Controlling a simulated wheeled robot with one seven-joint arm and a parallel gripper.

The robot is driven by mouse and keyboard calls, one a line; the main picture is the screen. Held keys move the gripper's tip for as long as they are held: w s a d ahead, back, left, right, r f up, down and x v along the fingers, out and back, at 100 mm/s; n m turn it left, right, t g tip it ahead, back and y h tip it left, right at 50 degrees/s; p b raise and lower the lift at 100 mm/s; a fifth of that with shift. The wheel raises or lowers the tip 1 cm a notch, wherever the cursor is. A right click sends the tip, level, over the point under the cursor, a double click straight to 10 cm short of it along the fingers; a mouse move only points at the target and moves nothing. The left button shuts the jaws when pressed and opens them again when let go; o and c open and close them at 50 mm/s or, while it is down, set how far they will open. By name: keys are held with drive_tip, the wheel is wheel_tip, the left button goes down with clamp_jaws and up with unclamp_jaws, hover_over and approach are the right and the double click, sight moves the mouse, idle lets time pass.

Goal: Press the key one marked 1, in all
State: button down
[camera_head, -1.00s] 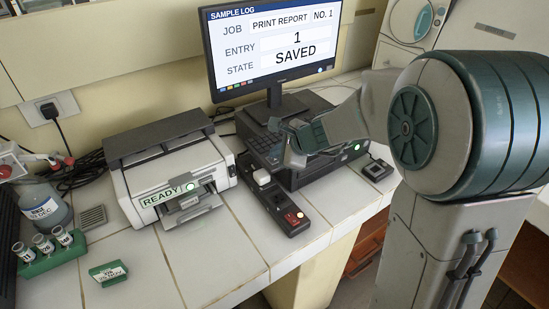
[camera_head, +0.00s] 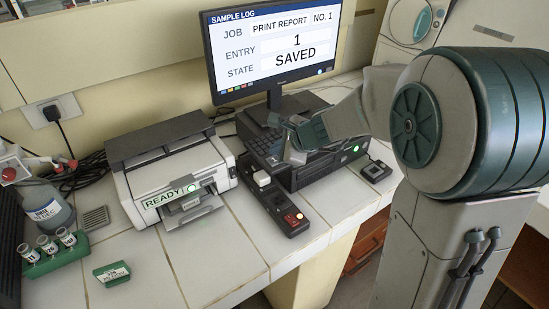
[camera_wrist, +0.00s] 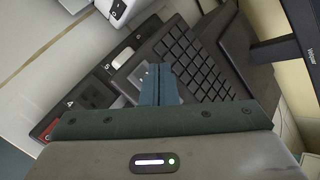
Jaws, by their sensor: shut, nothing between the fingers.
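The keyboard (camera_wrist: 190,62) is dark and lies in front of the monitor; its keys show in the wrist view, but their marks are too small to read, so I cannot pick out the key marked 1. In the head view the keyboard (camera_head: 262,142) is partly hidden by my gripper. My gripper (camera_wrist: 160,70) is shut and empty, its fingertips over the near side of the keyboard; I cannot tell whether they touch it. The monitor (camera_head: 272,50) reads "PRINT REPORT NO. 1", "ENTRY 1", "STATE SAVED".
A socket strip (camera_head: 275,203) with a red switch lies in front of the keyboard. A white printer (camera_head: 170,178) marked "READY" stands left. A green rack with vials (camera_head: 50,258) and a green block (camera_head: 111,274) are at front left. Bare tiles (camera_head: 220,260) lie between.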

sight(278, 165)
drive_tip(key=shift+r+p, duration=1.75)
drive_tip(key=shift+r, duration=0.6)
drive_tip(key=shift+f, duration=0.1)
drive_tip(key=s+d+n+g+h, duration=0.1)
drive_tip(key=s+d+n+h, duration=0.1)
drive_tip(key=s+d+n, duration=0.3)
drive_tip(key=s+d+r+n+g+h, duration=0.1)
drive_tip(key=s+d+n, duration=0.4)
drive_tip(key=s, duration=0.6)
drive_tip(key=s+d+r+n+g+h, duration=0.1)
drive_tip(key=s+d+n+h, duration=0.2)
drive_tip(key=s+d+n, duration=0.2)
drive_tip(key=s+n, duration=0.3)
drive_tip(key=s, duration=0.1)
drive_tip(key=shift+h, duration=0.3)
